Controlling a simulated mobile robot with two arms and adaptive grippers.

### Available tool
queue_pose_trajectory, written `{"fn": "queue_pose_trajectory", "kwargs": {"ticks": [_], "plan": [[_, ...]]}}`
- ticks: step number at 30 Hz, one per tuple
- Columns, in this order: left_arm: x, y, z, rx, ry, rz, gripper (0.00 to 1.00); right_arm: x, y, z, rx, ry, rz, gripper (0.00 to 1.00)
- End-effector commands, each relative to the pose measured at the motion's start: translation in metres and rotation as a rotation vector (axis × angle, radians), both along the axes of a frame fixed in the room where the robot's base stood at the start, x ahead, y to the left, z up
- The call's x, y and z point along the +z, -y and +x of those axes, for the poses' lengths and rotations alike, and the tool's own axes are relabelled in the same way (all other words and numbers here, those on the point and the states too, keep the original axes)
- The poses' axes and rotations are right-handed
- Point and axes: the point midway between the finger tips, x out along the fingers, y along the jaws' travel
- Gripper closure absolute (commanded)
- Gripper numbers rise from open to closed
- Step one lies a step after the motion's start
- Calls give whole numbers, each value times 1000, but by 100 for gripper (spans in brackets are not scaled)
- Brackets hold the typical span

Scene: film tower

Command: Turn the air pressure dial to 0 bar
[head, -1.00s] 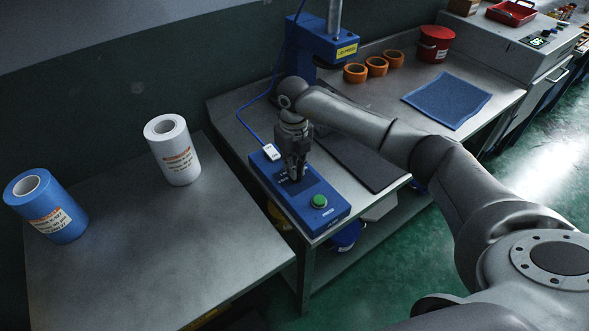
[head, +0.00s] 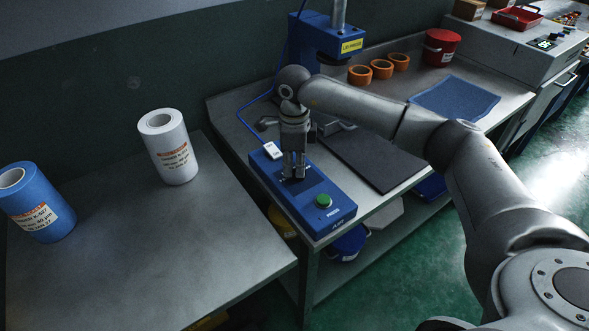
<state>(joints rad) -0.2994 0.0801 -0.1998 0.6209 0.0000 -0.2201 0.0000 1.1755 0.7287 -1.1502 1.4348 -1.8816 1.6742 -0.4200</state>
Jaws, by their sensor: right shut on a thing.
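The blue air control box (head: 334,213) sits near the front left corner of the metal workbench. It has a green button on its near end and a small white display (head: 271,149) at its far left edge. My right gripper (head: 293,175) points straight down over the middle of the box's top face and is shut there. The dial itself is hidden behind the fingers, and its setting cannot be read. My left gripper is not in view.
A dark mat (head: 375,160) lies right of the box. A blue press (head: 326,38), orange rings (head: 382,69), a red pot (head: 440,46) and a blue cloth (head: 455,98) stand or lie behind. White (head: 167,146) and blue (head: 35,203) rolls stand on the left table.

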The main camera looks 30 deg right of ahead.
Motion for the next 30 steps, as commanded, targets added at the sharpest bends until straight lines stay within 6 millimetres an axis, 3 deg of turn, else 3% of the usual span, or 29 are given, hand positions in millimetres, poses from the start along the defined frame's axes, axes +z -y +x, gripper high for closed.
{"fn": "queue_pose_trajectory", "kwargs": {"ticks": [12, 30], "plan": [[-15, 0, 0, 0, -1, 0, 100, 0, -1, -1, 235, 4, 1, 100], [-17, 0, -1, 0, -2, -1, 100, 1, -2, -2, 287, 4, 2, 100]]}}
